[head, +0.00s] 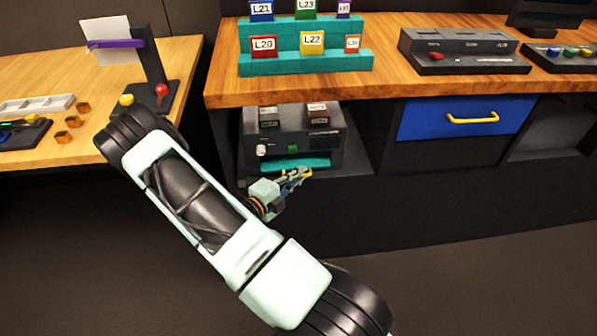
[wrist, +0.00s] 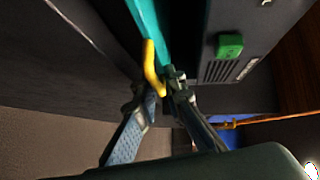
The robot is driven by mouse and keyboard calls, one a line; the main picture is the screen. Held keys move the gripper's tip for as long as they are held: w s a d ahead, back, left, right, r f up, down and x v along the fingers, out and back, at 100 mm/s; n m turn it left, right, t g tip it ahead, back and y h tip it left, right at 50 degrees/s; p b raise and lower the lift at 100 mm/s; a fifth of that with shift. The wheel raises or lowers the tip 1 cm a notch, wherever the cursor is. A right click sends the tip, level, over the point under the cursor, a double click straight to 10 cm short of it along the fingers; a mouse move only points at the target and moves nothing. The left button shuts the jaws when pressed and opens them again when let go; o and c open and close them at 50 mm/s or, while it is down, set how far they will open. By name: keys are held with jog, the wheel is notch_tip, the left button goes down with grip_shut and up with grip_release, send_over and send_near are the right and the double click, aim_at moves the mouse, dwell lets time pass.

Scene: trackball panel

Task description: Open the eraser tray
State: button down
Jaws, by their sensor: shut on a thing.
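The teal tray (head: 297,162) lies at the foot of a dark box-shaped device (head: 330,145) on the shelf under the wooden counter. Its teal front also shows in the wrist view (wrist: 150,18), with a yellow handle (wrist: 150,62) on it. My gripper (head: 301,175) is in front of the tray, and its fingers are closed on the yellow handle. In the wrist view, the fingertips of my gripper (wrist: 163,88) lie on both sides of the handle. How far the tray sticks out is hard to tell.
A green button (wrist: 229,45) is on the device's front. A blue drawer (head: 430,118) with a yellow handle is to the right. The wooden counter (head: 385,80) overhangs the shelf. A side table (head: 60,72) stands at left. The floor in front is clear.

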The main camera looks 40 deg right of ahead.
jog(key=s+a+p, duration=0.3)
jog(key=s+a, duration=0.6)
jog(key=s, duration=0.6)
jog(key=shift+a+f+p, duration=0.15)
jog(key=shift+f+p, duration=0.15)
jog(key=shift+p, duration=0.1)
jog(key=c, duration=2.3)
grip_release()
jog(key=shift+o, duration=1)
jog(key=shift+w+r, duration=0.1)
jog(key=v, duration=1.2)
jog(key=shift+r, duration=0.1)
